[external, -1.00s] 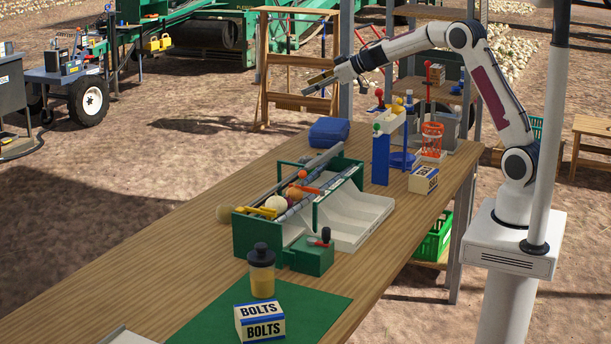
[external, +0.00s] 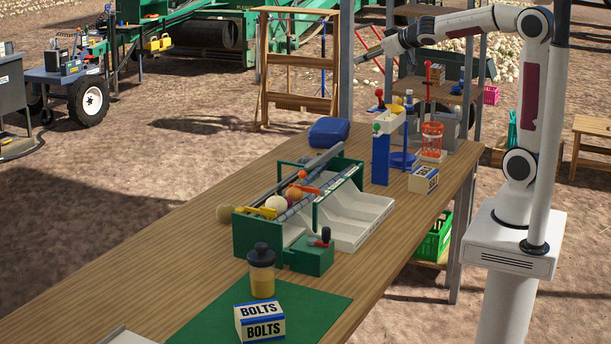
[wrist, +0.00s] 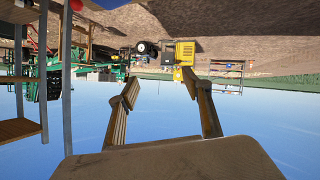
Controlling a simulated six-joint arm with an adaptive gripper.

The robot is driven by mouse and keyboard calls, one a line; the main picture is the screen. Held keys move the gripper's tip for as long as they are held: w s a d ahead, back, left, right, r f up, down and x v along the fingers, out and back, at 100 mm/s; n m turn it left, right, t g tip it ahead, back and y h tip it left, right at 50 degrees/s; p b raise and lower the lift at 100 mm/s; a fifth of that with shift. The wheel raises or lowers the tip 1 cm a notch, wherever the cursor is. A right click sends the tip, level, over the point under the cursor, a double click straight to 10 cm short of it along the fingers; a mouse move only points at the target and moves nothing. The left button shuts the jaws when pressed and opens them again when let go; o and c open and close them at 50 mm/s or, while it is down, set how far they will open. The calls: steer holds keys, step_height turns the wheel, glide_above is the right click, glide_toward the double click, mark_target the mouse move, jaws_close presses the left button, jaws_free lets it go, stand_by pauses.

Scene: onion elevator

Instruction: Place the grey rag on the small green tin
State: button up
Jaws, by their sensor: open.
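My gripper (external: 366,54) is raised high above the far end of the workbench, well clear of everything on it. In the wrist view my gripper (wrist: 160,88) has its two fingers spread apart with nothing between them. That view looks out over the yard and sky, upside down, with no rag or tin near the fingers. I cannot make out a grey rag or a small green tin in either view.
The wooden bench (external: 135,270) holds a green sorting machine (external: 258,238), a jar (external: 262,272), a bolts box (external: 260,322) on a green mat (external: 315,312), a blue bundle (external: 329,132), a blue stand (external: 380,160) and an orange basket (external: 432,140).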

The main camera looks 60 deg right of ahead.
steer(key=s+a+f+g+y, duration=0.1)
steer(key=s+a+f, duration=0.4)
steer(key=s, duration=0.6)
steer(key=s+a+f+g+y, duration=0.2)
steer(key=s+a+f+g, duration=0.1)
steer(key=s, duration=0.8)
steer(key=s+a+f+n+g+y, duration=0.1)
steer(key=s+a+f+g, duration=0.1)
steer(key=s+a+f, duration=0.4)
steer(key=s+f, duration=0.2)
steer(key=s, duration=0.3)
steer(key=shift+a+g+y, duration=0.3)
